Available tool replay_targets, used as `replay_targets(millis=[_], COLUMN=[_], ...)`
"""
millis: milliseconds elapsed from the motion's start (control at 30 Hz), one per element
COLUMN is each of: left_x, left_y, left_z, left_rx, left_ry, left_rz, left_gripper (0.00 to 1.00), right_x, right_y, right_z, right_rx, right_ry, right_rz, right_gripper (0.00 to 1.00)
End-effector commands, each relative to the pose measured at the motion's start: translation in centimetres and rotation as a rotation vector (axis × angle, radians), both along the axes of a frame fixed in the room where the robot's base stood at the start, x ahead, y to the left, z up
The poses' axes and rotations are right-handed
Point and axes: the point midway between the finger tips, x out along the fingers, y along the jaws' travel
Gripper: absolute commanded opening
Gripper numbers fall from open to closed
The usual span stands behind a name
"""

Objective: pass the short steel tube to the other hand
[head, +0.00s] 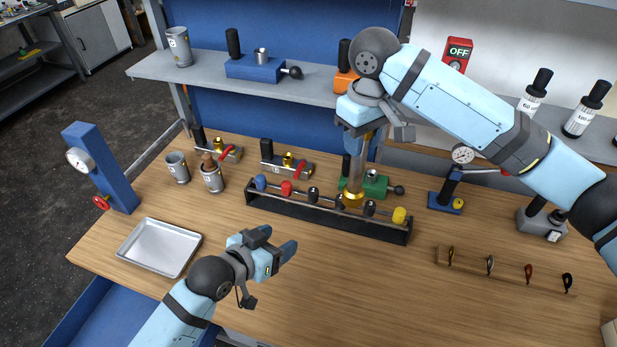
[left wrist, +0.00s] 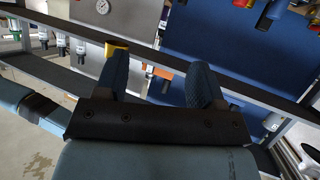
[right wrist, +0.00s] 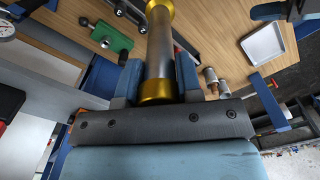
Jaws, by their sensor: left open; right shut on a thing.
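The short steel tube (head: 360,152) is a grey cylinder with brass-coloured ends. My right gripper (head: 368,138) is shut on it near its upper end and holds it nearly upright, in front of the green fixture in the head view. In the right wrist view the tube (right wrist: 160,50) lies between both fingers of my right gripper (right wrist: 158,75), one brass end close to the palm. My left gripper (head: 284,252) is open and empty, lower and to the left, apart from the tube. Its spread fingers show in the left wrist view (left wrist: 160,78).
A black rack (head: 325,218) with coloured knobs stands on the bench below the tube. A metal tray (head: 160,247) lies at left, and a wooden strip with hooks (head: 505,271) at right. Valves, cups and a green fixture (head: 376,187) stand behind. The front middle bench is clear.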

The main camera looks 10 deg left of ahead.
Motion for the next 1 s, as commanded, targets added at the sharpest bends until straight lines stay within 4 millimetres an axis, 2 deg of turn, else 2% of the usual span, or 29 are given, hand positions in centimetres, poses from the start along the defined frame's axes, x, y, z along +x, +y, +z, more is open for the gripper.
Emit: replay_targets(millis=[33, 200, 300, 433, 533, 667, 767, 1000], left_x=[1.2, 2.9, 3.2, 3.3, 3.2, 3.3, 3.9, 6.5], left_y=[-0.9, -3.4, -4.6, -5.5, -5.9, -6.4, -7.1, -10.2], left_z=[2.5, 8.7, 11.6, 14.1, 15.2, 15.6, 15.2, 13.6], left_rx=[-0.002, 0.009, 0.025, 0.049, 0.062, 0.069, 0.069, 0.066], left_ry=[-0.024, -0.057, -0.072, -0.082, -0.087, -0.087, -0.086, -0.085], left_rz=[-0.039, -0.166, -0.23, -0.292, -0.32, -0.334, -0.336, -0.335], left_gripper=[0.63, 0.63, 0.63, 0.63, 0.63, 0.63, 0.63, 0.63], right_x=[0.0, 0.0, 0.0, 0.0, 0.0, 0.0, 0.0, 0.0], right_y=[0.0, 0.0, 0.0, 0.0, 0.0, 0.0, 0.0, 0.0], right_z=[0.1, 0.1, 0.1, 0.1, 0.1, 0.1, 0.1, 0.1], right_rx=[0.001, 0.001, 0.001, 0.001, 0.001, 0.001, 0.001, 0.001], right_ry=[-0.001, -0.001, -0.001, -0.001, -0.001, -0.001, -0.001, -0.001], right_rz=[0.0, 0.0, 0.0, 0.0, 0.0, 0.0, 0.0, 0.0], right_gripper=[0.0, 0.0, 0.0, 0.0, 0.0, 0.0, 0.0, 0.0])
